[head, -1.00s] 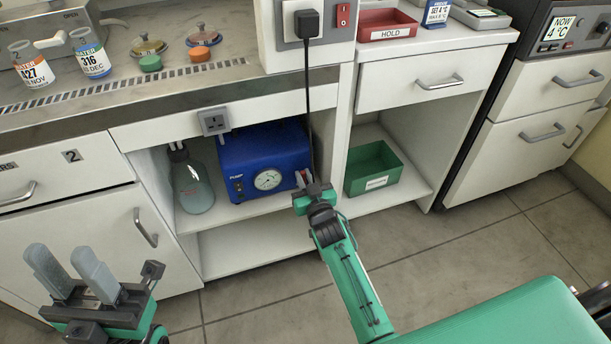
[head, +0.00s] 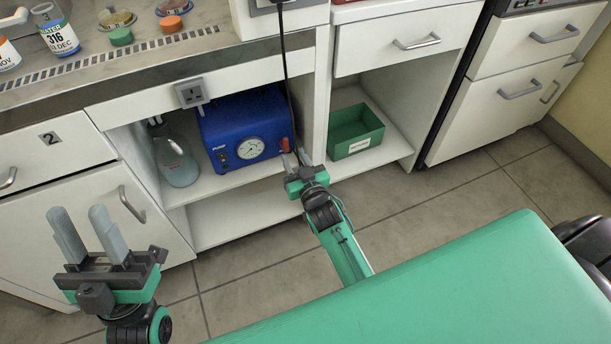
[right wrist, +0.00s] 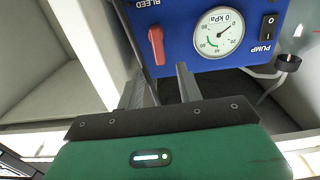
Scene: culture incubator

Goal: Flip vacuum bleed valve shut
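The blue vacuum pump (head: 225,120) stands on the cabinet's upper shelf and has a round dial gauge (head: 250,148). Its red bleed valve lever (head: 285,144) is at the front right. In the right wrist view, the red lever (right wrist: 156,48) is near the "BLEED" label and runs along the picture's vertical. My right gripper (head: 294,160) is open just in front of the lever. In the right wrist view its fingers (right wrist: 160,80) are apart with nothing between them, and the lever shows just beyond the tips. My left gripper (head: 83,222) is open and empty in front of the left cabinet.
A glass bottle (head: 177,163) stands left of the pump. A green bin (head: 354,132) sits in the bay to the right, past a white partition (head: 315,95). A black cord (head: 287,85) hangs beside the pump. Jars and dishes stand on the counter above.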

